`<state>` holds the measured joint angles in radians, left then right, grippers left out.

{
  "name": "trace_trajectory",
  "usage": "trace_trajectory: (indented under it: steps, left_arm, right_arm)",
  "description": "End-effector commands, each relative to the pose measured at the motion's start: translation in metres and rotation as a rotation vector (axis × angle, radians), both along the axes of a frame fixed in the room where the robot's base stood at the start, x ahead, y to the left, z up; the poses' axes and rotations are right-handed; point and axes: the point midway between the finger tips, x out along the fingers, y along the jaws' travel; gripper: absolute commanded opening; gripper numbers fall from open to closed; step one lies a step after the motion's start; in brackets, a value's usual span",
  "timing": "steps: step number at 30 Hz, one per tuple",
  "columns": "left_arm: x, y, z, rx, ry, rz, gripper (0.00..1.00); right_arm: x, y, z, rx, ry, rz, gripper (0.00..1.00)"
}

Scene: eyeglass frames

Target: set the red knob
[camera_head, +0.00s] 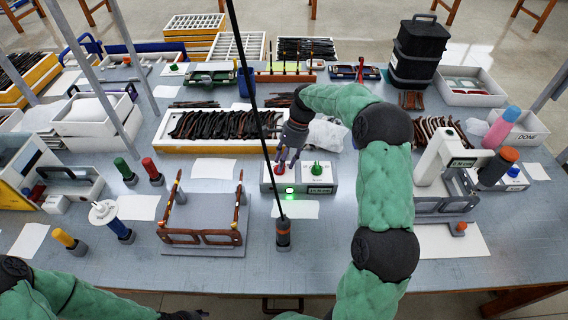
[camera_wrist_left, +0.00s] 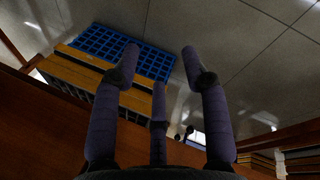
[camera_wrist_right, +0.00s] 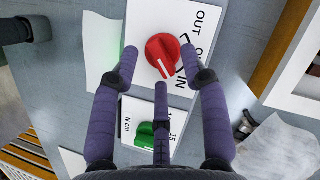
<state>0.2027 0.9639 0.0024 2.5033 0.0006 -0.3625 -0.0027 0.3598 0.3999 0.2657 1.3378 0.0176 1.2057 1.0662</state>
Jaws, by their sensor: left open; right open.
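The red knob (camera_wrist_right: 162,54) is a round dial with a white pointer line, on a white panel marked OUT, ON and IN. My left gripper (camera_wrist_left: 160,60) is open and empty, over the floor by the table edge.
A green light (camera_head: 289,190) glows on the box front. A dark upright cylinder (camera_head: 283,233) stands just in front. A tray of dark frames (camera_head: 215,146) lies behind. A glasses stand (camera_head: 203,238) is to the left and a white press (camera_head: 440,160) to the right.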

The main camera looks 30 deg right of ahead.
Motion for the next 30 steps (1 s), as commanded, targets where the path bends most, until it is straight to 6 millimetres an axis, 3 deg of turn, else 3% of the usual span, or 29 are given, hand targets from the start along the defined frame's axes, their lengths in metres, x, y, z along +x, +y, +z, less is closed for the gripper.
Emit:
trace_trajectory:
  steps: [9,14,23,30]
  left_arm:
    - [0.000,0.000,0.000,0.000,0.000,0.000,0.45]
    - [0.000,0.000,0.000,0.000,0.000,0.000,0.45]
    - [0.000,0.000,0.003,0.000,0.000,0.000,0.45]
    - [0.000,0.000,0.025,0.000,0.000,0.000,0.45]
  right_arm:
    - [0.000,0.001,-0.001,0.000,-0.001,0.000,0.42]
    - [0.000,0.001,-0.001,0.000,-0.001,0.000,0.00]
    - [0.000,0.001,-0.001,0.000,0.000,0.012,0.00]
    - [0.001,0.001,0.002,0.001,0.002,0.092,0.00]
